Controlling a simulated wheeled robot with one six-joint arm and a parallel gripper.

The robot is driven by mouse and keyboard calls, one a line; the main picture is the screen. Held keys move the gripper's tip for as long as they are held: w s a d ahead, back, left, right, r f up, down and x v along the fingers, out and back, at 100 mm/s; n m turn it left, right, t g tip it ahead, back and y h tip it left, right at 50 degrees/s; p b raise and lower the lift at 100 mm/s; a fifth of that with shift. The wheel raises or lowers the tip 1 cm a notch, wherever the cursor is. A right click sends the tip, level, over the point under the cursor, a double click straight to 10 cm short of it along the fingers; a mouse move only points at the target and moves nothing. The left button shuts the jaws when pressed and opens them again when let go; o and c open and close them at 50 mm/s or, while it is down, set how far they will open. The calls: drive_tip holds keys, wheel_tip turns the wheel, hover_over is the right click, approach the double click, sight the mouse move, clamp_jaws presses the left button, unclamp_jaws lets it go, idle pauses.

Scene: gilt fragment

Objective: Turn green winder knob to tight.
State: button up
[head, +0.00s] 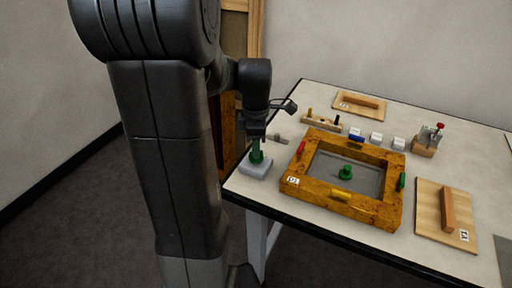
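A green upright knob (257,157) stands on a pale grey block (254,169) at the table's left edge. It looks like the winder knob, but no label for it can be read. My gripper (257,140) points down right over this knob, at its top. The fingers are dark and small here, so I cannot tell whether they are open, shut or touching the knob. A second green knob (346,172) stands on the grey panel inside the gilt wooden frame (338,207), apart from my gripper.
The frame carries red (301,148), blue, yellow and green pieces on its sides. Wooden boards with handles lie behind (359,104) and at right (432,219). A peg rack, several white blocks and a red-topped stand (425,145) line the back. Bare tabletop shows at front left.

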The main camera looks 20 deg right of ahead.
drive_tip(key=shift+f, duration=0.45)
drive_tip(key=shift+c, duration=0.2)
clamp_jaws()
drive_tip(key=shift+m, duration=0.3)
